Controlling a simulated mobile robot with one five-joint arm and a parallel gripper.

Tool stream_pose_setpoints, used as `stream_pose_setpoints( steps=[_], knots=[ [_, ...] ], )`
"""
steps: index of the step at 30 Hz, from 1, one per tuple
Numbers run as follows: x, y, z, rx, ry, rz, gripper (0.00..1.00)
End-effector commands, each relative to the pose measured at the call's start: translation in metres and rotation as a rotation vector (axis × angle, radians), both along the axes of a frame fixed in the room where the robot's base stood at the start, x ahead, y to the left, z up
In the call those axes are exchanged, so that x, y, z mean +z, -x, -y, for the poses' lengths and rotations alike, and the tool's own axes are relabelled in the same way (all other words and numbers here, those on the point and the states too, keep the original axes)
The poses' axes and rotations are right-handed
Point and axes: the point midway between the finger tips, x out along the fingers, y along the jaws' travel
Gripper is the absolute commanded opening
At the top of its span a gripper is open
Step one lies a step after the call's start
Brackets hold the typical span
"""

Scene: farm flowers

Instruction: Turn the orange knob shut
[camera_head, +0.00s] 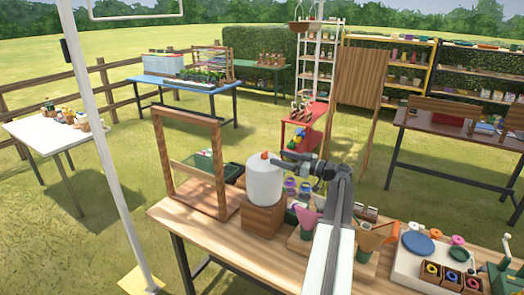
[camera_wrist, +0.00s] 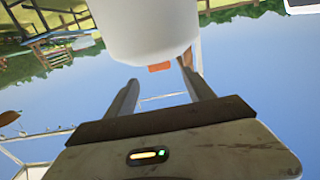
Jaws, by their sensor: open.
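A white cylindrical tank (camera_head: 264,186) stands upright on a wooden block (camera_head: 262,217) on the wooden table. A small orange knob (camera_head: 265,155) sits at its top. My gripper (camera_head: 287,168) is just right of the tank's upper part in the head view, close to the knob. In the wrist view, which looks upside down, the tank (camera_wrist: 145,30) fills the top middle and the knob (camera_wrist: 159,67) shows at its lower edge. My gripper (camera_wrist: 160,82) is open there, with the knob between the fingertips in the picture. Contact cannot be told; nothing is seen gripped.
A wooden frame (camera_head: 162,160) stands on the table (camera_head: 235,246) left of the tank. Purple-rimmed jars (camera_head: 298,187) and a pink cone-shaped thing (camera_head: 308,220) stand close to my arm. A white tray (camera_head: 408,262) with colored items is at the right.

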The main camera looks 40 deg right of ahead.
Motion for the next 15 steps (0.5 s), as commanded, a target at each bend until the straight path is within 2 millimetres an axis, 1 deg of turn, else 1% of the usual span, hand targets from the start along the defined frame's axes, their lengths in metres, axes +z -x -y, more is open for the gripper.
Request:
stream_pose_setpoints(
  steps=[4, 7, 15],
  knots=[
    [0.000, 0.002, 0.002, -0.004, 0.000, 0.000, 0.62],
    [0.000, -0.004, 0.002, -0.007, 0.000, 0.000, 0.62],
    [0.000, -0.046, -0.004, -0.016, 0.000, 0.000, 0.62]
  ],
)
